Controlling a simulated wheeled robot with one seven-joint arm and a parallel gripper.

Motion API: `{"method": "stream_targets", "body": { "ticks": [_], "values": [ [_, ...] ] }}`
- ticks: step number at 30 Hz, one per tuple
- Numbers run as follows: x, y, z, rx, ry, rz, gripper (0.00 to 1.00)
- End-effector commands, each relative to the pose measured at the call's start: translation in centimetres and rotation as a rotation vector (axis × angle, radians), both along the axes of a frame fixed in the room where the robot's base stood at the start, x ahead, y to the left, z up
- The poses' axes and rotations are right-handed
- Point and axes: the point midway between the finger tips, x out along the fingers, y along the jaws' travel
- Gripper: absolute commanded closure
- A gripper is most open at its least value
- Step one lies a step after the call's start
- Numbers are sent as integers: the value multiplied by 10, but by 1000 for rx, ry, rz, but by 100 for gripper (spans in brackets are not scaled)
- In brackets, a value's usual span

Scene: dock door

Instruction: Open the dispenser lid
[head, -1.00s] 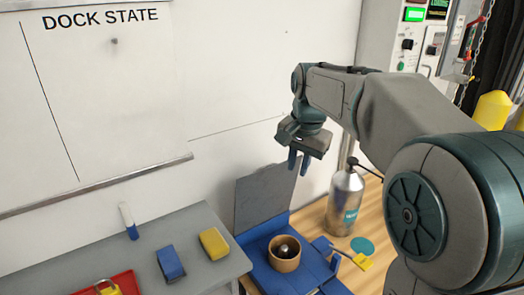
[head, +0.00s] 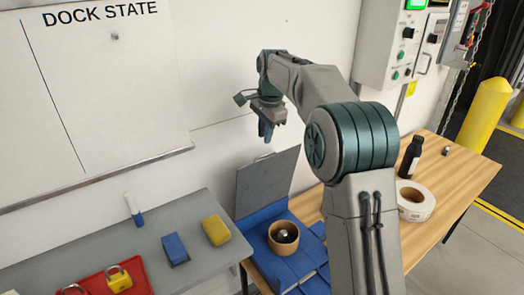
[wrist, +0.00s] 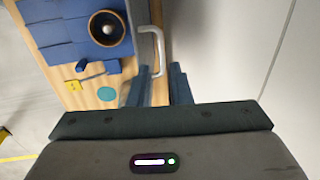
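A pale bar handle (wrist: 153,48) shows at the lid in the wrist view, where the lid is almost edge-on. My gripper (head: 266,131) hangs above the lid's top edge, fingers down and apart from it. In the wrist view, a gap shows between the fingers (wrist: 162,85), with nothing held; the handle lies just beyond their tips.
The wooden table (head: 446,180) carries a white tape roll (head: 415,202) and a dark bottle (head: 410,157). A grey shelf (head: 90,250) at left holds a blue block (head: 174,249), a yellow block (head: 215,230) and a red tray (head: 136,284). The white wall is close behind the gripper.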

Motion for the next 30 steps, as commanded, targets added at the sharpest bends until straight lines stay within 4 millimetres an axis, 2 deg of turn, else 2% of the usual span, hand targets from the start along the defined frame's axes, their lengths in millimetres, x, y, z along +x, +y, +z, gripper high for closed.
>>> {"method": "stream_targets", "body": {
  "ticks": [1, 6, 12, 23, 24, 26, 30],
  "values": [
    [1, 1, -12, -1, 4, 0, 82],
    [6, 4, -43, 1, 3, 0, 82],
    [10, 6, -66, 0, 0, 0, 82],
    [10, 7, -73, 0, -1, 1, 82],
    [11, 7, -73, 0, -1, 1, 84],
    [10, 7, -73, 0, -1, 1, 100],
    [10, 7, -73, 0, -1, 2, 100]
  ]
}}
